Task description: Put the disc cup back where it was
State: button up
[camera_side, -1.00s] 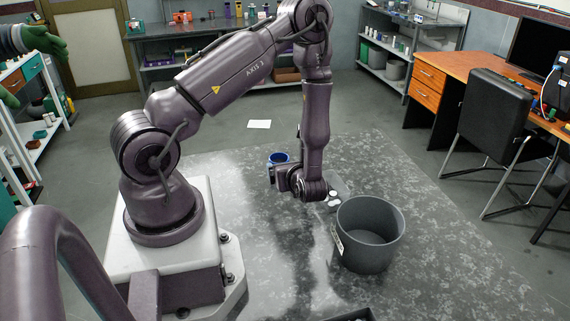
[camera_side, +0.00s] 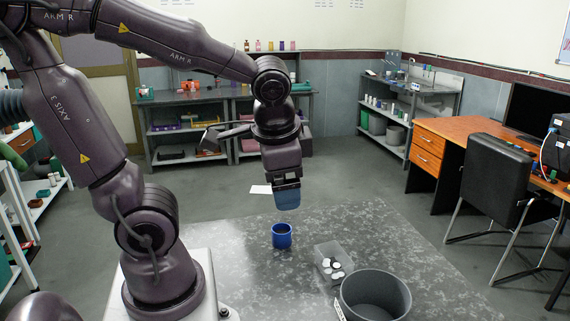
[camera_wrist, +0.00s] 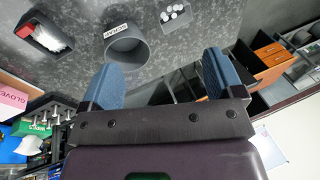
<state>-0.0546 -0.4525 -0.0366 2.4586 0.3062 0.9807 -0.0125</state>
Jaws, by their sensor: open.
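The blue disc cup (camera_side: 282,238) stands upright on the grey speckled table in the side view. Its inside looks dark, and I cannot make out what it holds. My gripper (camera_side: 288,200) hangs above the cup in the side view, apart from it, with its blue fingers pointing down. In the wrist view my gripper (camera_wrist: 158,80) has its two blue fingers spread wide with nothing between them. The cup does not show in the wrist view.
A large grey bin (camera_side: 375,300) stands at the front right. A dark tray (camera_wrist: 33,38) with white contents shows in the wrist view. Bare table lies right of the box.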

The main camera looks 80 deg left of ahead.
jog(key=d+r+n+t+h, duration=0.1)
jog(key=d+r+t+h, duration=0.2)
jog(key=d+r, duration=0.1)
jog(key=shift+s+d+r+t, duration=0.15)
jog(key=shift+s+d+t, duration=0.2)
jog(key=shift+s+t, duration=0.1)
